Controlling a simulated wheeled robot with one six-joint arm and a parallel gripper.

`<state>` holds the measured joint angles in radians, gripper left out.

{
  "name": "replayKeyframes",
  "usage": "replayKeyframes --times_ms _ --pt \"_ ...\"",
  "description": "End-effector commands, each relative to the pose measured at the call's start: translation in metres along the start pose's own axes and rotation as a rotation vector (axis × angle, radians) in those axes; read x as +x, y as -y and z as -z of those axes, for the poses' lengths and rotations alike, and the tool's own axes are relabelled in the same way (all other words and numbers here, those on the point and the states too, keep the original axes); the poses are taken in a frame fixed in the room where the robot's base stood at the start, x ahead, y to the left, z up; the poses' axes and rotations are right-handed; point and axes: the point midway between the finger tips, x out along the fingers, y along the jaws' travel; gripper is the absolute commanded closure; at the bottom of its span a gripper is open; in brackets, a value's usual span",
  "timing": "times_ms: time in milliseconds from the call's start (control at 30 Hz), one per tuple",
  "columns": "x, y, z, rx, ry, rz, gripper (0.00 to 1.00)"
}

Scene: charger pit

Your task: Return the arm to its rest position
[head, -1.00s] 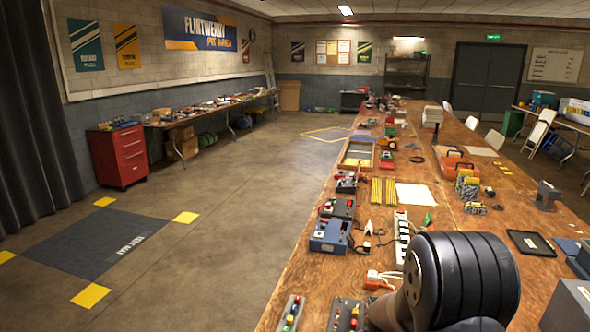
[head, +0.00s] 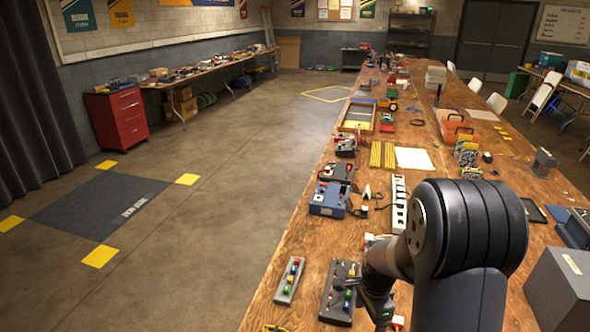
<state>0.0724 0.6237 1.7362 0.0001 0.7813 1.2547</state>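My arm fills the lower right of the head view, with a big dark ribbed joint and a link going down out of the picture. A slimmer dark part of my arm reaches down on its left, over the wooden workbench (head: 285,312). My gripper's fingers do not show, so I cannot see whether it holds anything.
Close to my arm on the bench are a power strip (head: 399,205), a blue charger (head: 328,198), a black panel with coloured knobs (head: 340,292), a smaller grey panel (head: 289,281) and a grey box (head: 562,285). Open floor lies left, with a dark mat (head: 100,206).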

Motion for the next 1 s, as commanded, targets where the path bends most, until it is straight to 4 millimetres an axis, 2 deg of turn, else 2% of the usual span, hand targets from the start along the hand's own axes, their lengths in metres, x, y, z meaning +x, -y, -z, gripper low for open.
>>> replayKeyframes --times_ms 33,167,567,767,1000 --pt "-0.008 0.000 0.000 0.000 0.000 0.001 0.18" --pt "-0.015 0.000 0.000 0.000 0.000 0.000 0.18" --pt "-0.013 0.000 0.000 0.000 0.000 -0.001 0.18" --pt "-0.001 0.000 0.000 0.000 0.000 -0.001 0.18" --pt "0.029 -0.001 0.000 0.000 0.001 -0.002 0.18"
